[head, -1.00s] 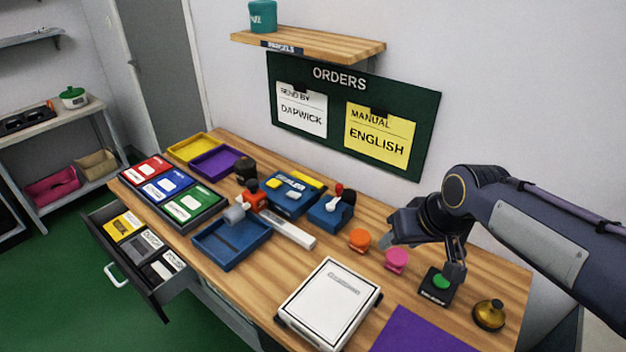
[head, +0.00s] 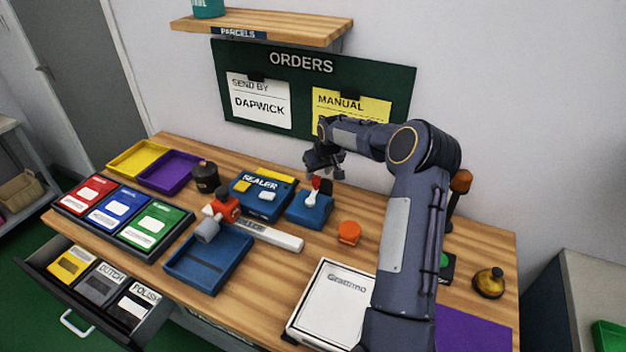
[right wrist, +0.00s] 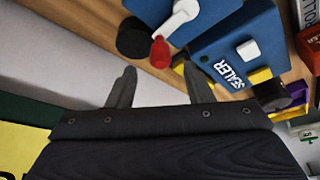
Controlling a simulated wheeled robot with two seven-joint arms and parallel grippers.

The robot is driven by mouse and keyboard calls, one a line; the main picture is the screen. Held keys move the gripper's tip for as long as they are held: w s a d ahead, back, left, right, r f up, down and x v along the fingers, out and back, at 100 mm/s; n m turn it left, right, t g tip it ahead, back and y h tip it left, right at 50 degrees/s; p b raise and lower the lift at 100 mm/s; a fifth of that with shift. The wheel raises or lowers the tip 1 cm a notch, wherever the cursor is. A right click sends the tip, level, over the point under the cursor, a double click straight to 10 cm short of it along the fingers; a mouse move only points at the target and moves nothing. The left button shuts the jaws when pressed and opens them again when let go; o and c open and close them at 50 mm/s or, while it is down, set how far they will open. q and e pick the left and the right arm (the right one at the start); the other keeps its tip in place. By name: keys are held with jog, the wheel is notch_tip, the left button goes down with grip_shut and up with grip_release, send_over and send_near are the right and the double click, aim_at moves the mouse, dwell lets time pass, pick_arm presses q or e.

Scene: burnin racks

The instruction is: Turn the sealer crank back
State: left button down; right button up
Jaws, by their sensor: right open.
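The blue sealer (head: 262,197) stands towards the back of the wooden table; its label shows in the right wrist view (right wrist: 228,72). Beside it, on its right, a smaller blue box (head: 306,212) carries the crank: a white arm (head: 311,198) with a red knob (head: 316,183), next to a black round part (right wrist: 133,40). My right gripper (head: 325,172) hangs just above and behind the crank, open and empty. In the right wrist view the red knob (right wrist: 159,52) lies beyond and between the two spread fingertips (right wrist: 160,78), apart from them. My left gripper is out of view.
An orange round piece (head: 349,233) stands to the right of the crank box. The orders board (head: 312,75) hangs on the wall behind.

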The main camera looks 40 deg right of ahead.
aim_at(316, 178)
jog(key=b+x, duration=0.1)
jog(key=x, duration=0.3)
jog(key=shift+w, duration=0.1)
jog(key=c, duration=1)
